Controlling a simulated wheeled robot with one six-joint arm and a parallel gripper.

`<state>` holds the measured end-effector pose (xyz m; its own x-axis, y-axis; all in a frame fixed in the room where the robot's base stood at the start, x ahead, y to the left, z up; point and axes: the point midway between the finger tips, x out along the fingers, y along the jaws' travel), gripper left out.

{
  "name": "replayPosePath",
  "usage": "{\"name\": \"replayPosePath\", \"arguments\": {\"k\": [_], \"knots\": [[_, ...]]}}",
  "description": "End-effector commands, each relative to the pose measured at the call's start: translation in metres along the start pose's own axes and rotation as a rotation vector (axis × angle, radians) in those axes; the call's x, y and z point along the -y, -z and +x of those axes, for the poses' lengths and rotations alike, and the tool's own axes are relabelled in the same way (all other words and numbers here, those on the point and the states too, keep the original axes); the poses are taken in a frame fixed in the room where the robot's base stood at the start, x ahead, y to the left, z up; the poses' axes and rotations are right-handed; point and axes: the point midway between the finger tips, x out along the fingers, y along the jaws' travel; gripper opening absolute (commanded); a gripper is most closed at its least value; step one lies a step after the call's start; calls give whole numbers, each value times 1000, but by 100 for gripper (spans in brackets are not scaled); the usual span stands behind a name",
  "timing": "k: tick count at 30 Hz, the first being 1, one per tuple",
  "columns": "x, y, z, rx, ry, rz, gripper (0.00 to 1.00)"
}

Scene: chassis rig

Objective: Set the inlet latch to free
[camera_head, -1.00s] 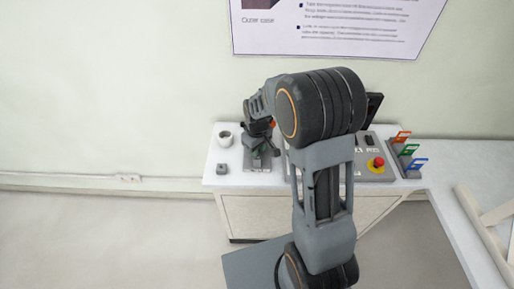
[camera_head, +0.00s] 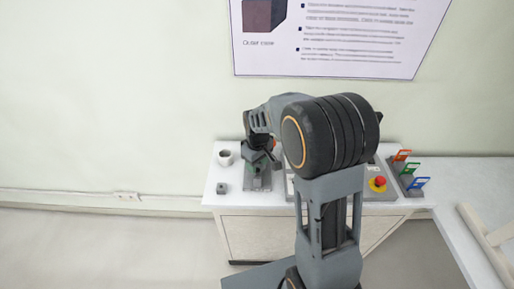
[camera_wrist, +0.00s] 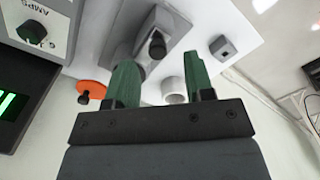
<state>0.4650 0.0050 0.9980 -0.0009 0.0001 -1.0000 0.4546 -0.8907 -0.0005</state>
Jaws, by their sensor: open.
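A grey fixture with a black-tipped knob or lever (camera_wrist: 156,46) shows between my fingers in the wrist view. It looks like the latch, but I see no label on it and cannot read its setting. In the head view, its grey base (camera_head: 257,184) stands on the white bench, partly hidden by my gripper (camera_head: 259,160). My gripper (camera_wrist: 158,68) has green fingers, spread apart with nothing held between them. The fingers point toward the fixture; I cannot tell whether they touch it.
An orange disc with a black knob (camera_wrist: 91,88) and a white cup (camera_wrist: 173,89) are near the fingers. A small grey block (camera_head: 222,188) sits left of the fixture. A red emergency button (camera_head: 379,181) and coloured brackets (camera_head: 409,170) stand to the right.

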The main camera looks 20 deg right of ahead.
Motion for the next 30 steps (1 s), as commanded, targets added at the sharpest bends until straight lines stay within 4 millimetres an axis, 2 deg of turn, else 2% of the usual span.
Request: {"name": "replayPosePath", "arguments": {"k": [6, 15, 21, 30], "knots": [[-1, 1, -47, -5, -2, 0, 48], [0, 0, -92, -1, 0, 0, 48], [0, 0, -105, 0, 0, 0, 48], [0, 0, -106, 1, 1, 0, 48]]}}
